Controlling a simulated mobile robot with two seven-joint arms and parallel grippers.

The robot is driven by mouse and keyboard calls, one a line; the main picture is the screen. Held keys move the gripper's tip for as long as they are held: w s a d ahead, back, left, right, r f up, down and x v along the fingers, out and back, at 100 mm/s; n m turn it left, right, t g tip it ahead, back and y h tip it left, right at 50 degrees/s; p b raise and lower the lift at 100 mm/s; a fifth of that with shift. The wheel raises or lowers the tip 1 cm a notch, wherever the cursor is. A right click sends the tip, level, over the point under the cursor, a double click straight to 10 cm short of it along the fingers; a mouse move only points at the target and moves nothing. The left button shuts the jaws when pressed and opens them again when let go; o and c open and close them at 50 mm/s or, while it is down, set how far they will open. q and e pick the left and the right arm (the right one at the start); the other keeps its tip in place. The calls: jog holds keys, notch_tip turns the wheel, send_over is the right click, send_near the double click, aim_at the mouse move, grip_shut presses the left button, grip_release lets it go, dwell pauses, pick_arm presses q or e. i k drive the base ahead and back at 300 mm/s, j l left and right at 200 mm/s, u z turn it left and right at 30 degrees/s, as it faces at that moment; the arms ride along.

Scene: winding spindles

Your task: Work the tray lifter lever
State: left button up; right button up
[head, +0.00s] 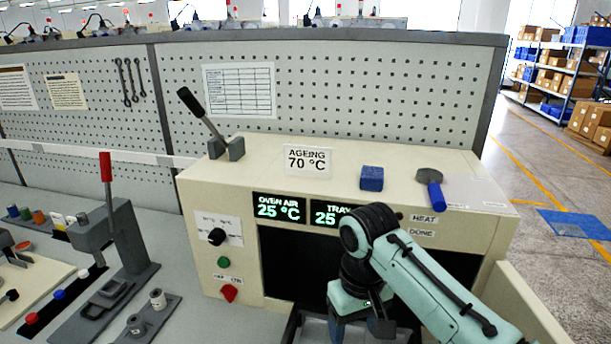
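A lever with a black grip (190,102) and a thin metal shaft stands in a grey bracket on the top left of the cream ageing oven (330,170). It leans up and to the left, and no gripper is near it. A second lever with a red handle (106,168) stands upright on a grey bench fixture (108,232) at the left. No label shows which one is the tray lifter lever. My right gripper (362,328) is low in front of the oven's dark opening, partly cut off by the bottom edge. Its fingertips are unclear. My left gripper is not in view.
A blue block (371,178) and a blue-handled tool (431,188) lie on the oven top. The oven front has a black knob (216,237), a green button (224,262) and a red knob (229,292). A pegboard (330,85) stands behind.

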aim_at(185, 94)
jog(key=k+j, duration=0.2)
jog(key=k, duration=0.25)
jog(key=k+j, duration=0.2)
jog(key=k, duration=0.3)
